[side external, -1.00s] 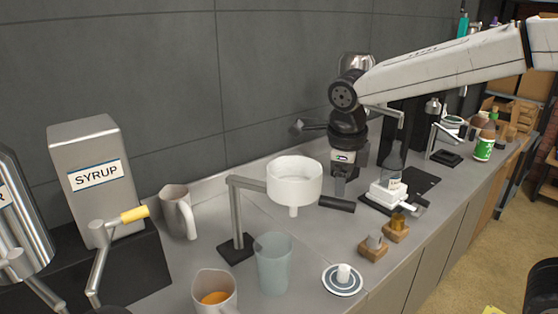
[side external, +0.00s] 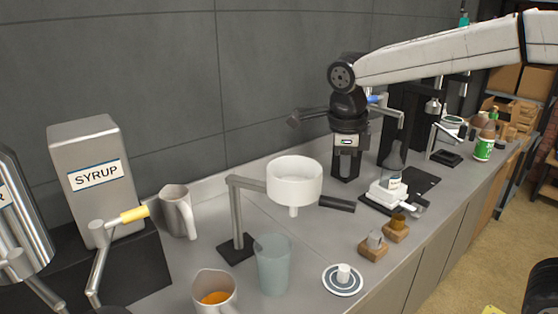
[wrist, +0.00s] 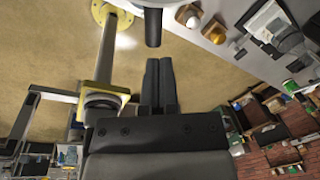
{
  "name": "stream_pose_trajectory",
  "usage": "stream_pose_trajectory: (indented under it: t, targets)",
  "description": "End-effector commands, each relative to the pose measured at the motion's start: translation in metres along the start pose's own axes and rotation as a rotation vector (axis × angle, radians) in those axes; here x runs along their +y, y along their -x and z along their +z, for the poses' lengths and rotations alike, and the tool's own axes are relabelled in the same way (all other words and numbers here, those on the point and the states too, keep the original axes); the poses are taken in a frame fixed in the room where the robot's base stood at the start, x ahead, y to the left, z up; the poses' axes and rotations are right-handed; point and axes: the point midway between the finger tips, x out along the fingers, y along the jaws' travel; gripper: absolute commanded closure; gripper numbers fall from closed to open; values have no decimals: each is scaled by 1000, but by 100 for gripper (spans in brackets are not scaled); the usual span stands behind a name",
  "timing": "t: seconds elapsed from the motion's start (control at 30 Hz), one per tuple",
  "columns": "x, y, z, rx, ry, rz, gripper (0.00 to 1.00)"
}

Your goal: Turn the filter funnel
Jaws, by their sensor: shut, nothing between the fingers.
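The white filter funnel (side external: 294,182) hangs on a grey stand arm (side external: 243,184) above the counter. Its black handle (side external: 336,203) sticks out to the right. The funnel's white edge (wrist: 140,3) and the black handle (wrist: 153,27) show at the top of the wrist view. My gripper (side external: 346,178) points down, behind and above the handle's end in the side view. In the wrist view my gripper (wrist: 158,62) has its fingers together and empty, with the tips just short of the handle and a small visible gap between them.
A bluish glass (side external: 274,263) stands below and left of the funnel. A jug with orange liquid (side external: 213,293) and a striped saucer (side external: 343,288) stand in front. A flask (side external: 393,160) on a white scale is right of my gripper.

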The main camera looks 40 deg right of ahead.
Motion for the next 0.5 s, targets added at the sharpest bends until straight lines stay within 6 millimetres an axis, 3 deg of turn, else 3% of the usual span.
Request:
stream_pose_trajectory:
  t: [0.5]
  targets:
    - [-42, 4, -5, -38, 524, 175, 100]
